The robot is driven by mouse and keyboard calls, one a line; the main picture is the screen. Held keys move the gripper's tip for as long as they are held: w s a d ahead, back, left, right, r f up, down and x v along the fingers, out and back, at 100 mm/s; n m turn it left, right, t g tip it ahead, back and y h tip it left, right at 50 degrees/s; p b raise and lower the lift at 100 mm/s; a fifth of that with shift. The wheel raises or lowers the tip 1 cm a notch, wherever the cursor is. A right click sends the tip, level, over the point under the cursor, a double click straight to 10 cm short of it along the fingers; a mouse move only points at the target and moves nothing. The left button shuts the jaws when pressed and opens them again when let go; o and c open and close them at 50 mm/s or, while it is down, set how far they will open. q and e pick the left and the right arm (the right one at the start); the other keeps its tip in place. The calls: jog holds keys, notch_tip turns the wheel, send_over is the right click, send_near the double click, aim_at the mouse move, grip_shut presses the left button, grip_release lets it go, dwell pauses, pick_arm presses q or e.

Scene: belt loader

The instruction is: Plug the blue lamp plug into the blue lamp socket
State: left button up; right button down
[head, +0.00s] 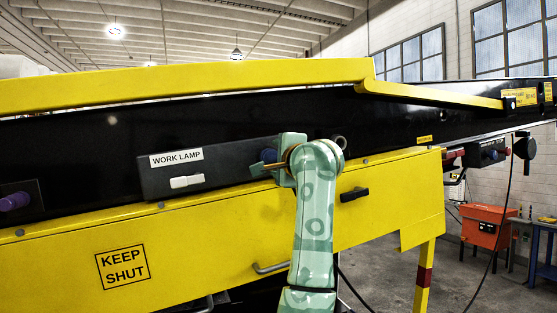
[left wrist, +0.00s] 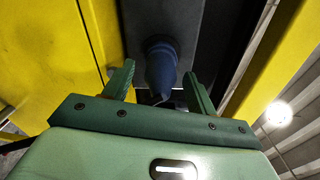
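In the head view my left gripper (head: 281,158) is at the right end of the dark WORK LAMP panel (head: 220,167). A blue plug or socket part (head: 268,155) shows just left of it, partly hidden by the gripper. In the left wrist view the blue lamp plug (left wrist: 161,72) stands against the dark panel, its wide end in a dark round fitting (left wrist: 160,46) and its narrow end toward me. The fingers of my left gripper (left wrist: 158,88) are open on either side of it, with gaps. How deep the plug sits cannot be told. My right gripper is not in view.
A white switch (head: 187,181) is on the panel under the label. A purple round fitting (head: 15,201) is at the far left. The yellow KEEP SHUT cover (head: 122,266) lies below, with a grey handle (head: 272,267). A yellow rail (head: 190,82) runs above.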

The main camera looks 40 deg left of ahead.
pick_arm(q)
jog(key=shift+s+d+f+b, duration=0.1)
jog(key=shift+s+d+b, duration=0.05)
jog(key=shift+d+b, duration=0.15)
jog(key=b+v, duration=0.6)
jog(key=v, duration=0.9)
jog(key=shift+s+d, duration=0.25)
jog(key=shift+d, duration=0.05)
